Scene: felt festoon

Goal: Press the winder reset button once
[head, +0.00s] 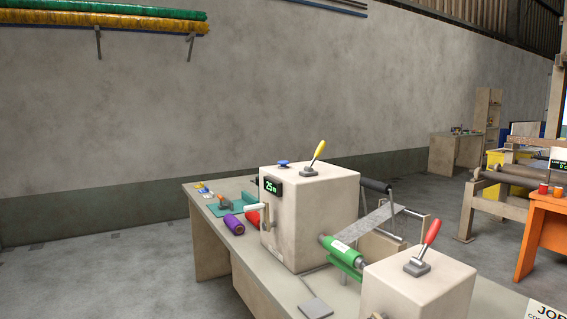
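The winder is a beige box (312,215) on the long workbench, with a small dark display (271,187) reading 25 in green digits. A small blue button (283,163) sits on top of the box near its back left corner and looks like the reset button. A yellow-handled lever (317,154) stands on the same top, right of the button. Neither of my grippers is in the head view, and nothing touches the blue button.
A second beige box (418,285) with a red-handled lever (427,243) stands nearer on the bench. A green roll (344,251) lies between the boxes. A purple roll (234,224) and small tools lie left of the winder. An orange table (541,236) is at right; floor at left is clear.

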